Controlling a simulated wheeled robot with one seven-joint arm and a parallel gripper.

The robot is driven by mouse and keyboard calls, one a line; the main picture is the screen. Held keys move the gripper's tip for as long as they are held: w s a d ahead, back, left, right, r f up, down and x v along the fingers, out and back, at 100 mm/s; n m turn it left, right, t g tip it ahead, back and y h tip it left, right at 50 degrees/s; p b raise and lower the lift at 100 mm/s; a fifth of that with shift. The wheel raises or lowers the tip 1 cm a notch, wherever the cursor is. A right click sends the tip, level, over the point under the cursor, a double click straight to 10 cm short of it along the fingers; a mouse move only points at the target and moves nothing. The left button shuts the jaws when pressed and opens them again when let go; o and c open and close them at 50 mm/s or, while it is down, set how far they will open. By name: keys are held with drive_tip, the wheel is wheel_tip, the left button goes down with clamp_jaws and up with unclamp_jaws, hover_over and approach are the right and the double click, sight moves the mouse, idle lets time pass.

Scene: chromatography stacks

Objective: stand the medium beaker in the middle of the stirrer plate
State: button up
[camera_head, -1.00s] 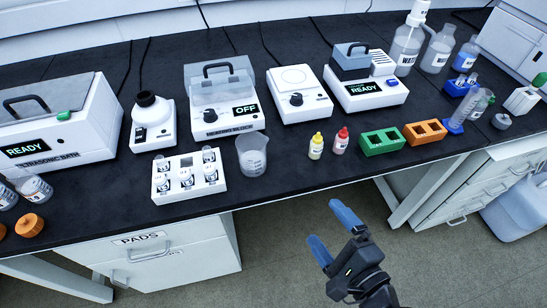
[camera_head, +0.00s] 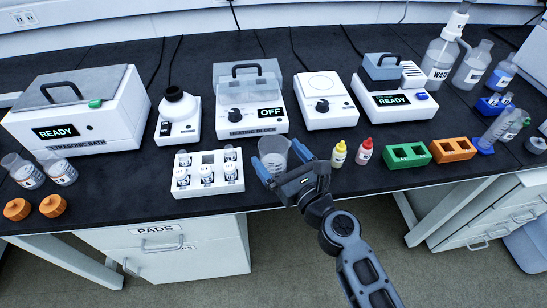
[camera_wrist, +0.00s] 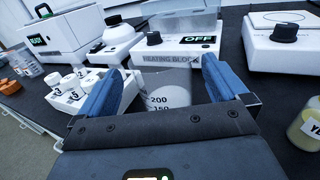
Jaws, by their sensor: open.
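The medium beaker (camera_head: 275,147) is clear, with a grey-white content low inside. It stands upright near the bench's front edge. My gripper (camera_head: 282,161) is open, with its blue fingers around the beaker's near side. In the wrist view the beaker (camera_wrist: 168,97), marked 200 and 150, shows between the two spread fingers (camera_wrist: 164,84); its lower part is hidden by the gripper body. I cannot tell whether a finger touches it. The stirrer plate (camera_head: 327,113) is a white box with a dark knob and a round ring on its bare top, behind and right of the beaker.
A heating block (camera_head: 251,112) reading OFF stands behind the beaker. A white vial rack (camera_head: 207,188) is close on its left. Yellow (camera_head: 338,155) and red (camera_head: 364,152) dropper bottles stand to the right, then green (camera_head: 405,162) and orange (camera_head: 452,155) racks. A READY device (camera_head: 393,106) flanks the stirrer.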

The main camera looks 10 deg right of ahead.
sight(267, 138)
drive_tip(key=x, duration=0.3)
drive_tip(key=shift+w+r, duration=0.1)
drive_tip(key=shift+w, duration=0.05)
drive_tip(key=c, duration=1)
drive_tip(key=shift+c, duration=0.9)
drive_tip(key=shift+r, duration=0.2)
